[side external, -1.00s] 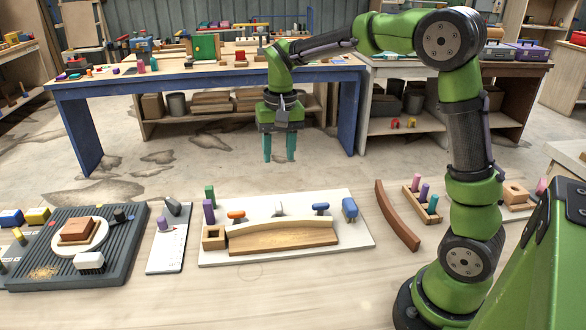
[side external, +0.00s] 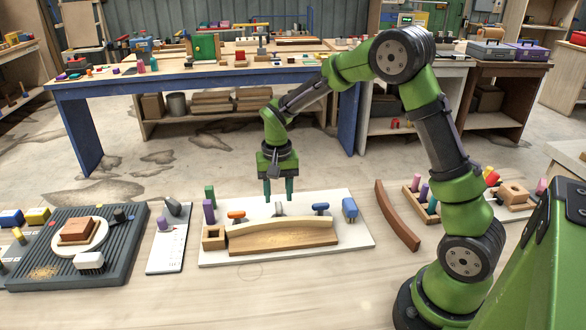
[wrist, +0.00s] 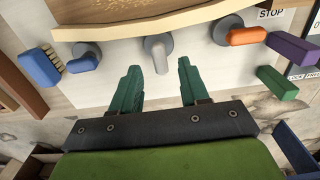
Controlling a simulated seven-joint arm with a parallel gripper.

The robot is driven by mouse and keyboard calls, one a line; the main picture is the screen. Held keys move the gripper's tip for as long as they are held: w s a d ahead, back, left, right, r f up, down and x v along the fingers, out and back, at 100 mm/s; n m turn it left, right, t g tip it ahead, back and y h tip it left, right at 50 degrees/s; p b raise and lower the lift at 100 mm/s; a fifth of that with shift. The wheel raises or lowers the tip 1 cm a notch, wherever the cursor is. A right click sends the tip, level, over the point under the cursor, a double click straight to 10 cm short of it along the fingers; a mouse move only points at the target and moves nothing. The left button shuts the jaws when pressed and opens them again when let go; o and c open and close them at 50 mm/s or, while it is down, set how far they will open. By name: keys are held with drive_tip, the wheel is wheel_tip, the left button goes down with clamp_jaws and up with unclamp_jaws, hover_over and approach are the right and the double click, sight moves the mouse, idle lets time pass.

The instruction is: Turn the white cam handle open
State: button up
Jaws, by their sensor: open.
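The white cam handle (side external: 279,209) looks pale grey and stands in the middle of a row of three handles on the white board (side external: 355,235), behind the curved wooden piece (side external: 285,238). In the wrist view the white cam handle (wrist: 158,50) lies just beyond my fingertips, between their lines. My gripper (side external: 278,195) points down and is close above this handle, with its teal fingers apart and nothing between them. The wrist view shows my gripper (wrist: 158,75) open too. Contact with the handle is not visible.
An orange handle (side external: 236,214) and a blue handle (side external: 321,207) flank the white one. A blue brush (side external: 350,209) lies at the right of the board. Purple (side external: 208,211) and green (side external: 210,195) blocks stand at its left. The tabletop in front is clear.

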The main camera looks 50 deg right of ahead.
sight(279, 212)
drive_tip(key=shift+f, duration=1.45)
drive_tip(key=shift+c, duration=0.3)
clamp_jaws()
